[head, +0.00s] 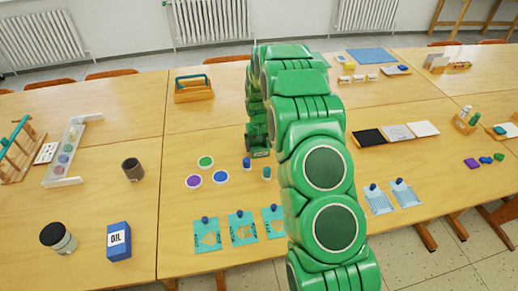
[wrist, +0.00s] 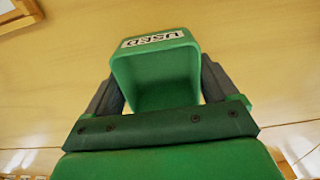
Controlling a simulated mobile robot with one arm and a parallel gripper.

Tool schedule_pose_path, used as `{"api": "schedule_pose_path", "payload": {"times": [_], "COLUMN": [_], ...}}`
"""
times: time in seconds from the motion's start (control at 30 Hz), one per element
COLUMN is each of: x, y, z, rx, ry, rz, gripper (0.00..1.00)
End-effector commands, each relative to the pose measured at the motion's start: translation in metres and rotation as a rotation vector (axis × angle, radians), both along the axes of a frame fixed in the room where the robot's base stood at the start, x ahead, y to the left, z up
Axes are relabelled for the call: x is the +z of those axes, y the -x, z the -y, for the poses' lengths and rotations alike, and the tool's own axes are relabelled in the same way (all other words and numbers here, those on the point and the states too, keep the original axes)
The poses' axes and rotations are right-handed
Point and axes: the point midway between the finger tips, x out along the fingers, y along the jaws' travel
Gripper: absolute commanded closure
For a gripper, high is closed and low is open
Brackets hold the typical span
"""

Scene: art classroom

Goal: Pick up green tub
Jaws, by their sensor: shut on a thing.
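The green tub (wrist: 155,62), with a white label reading "USED" in the wrist view, is between the two dark fingers of my gripper (wrist: 160,82). The fingers press on its left and right sides, and its open mouth faces the wrist camera. The inside I can see looks empty. In the head view my gripper (head: 257,132) is low over the middle table, with the tub (head: 259,152) at its end, partly hidden by my green arm. I cannot tell whether the tub touches the table.
The wooden table (head: 215,130) holds colored discs (head: 206,162), two small bottles, and teal cards (head: 243,228) in front. A dark cup (head: 132,170), a blue OIL box (head: 118,241) and a jar (head: 58,238) stand left. A wooden carrier (head: 194,93) stands behind.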

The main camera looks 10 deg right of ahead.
Motion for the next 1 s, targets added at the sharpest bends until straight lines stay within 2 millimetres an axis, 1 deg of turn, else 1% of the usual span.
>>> {"api": "schedule_pose_path", "payload": {"times": [0.17,0.27,0.37,0.47,0.77,1.0], "x": [0.001,0.006,0.016,0.032,0.062,0.090], "y": [0.000,0.000,0.000,0.000,0.025,0.048], "z": [0.000,0.000,0.000,0.000,-0.001,-0.001], "rx": [0.000,0.000,0.000,0.000,0.000,0.000], "ry": [0.000,0.000,0.000,0.000,0.000,0.000], "rz": [0.000,0.001,0.000,0.001,0.000,0.002], "gripper": [0.45,0.45,0.45,0.45,0.45,0.45]}}
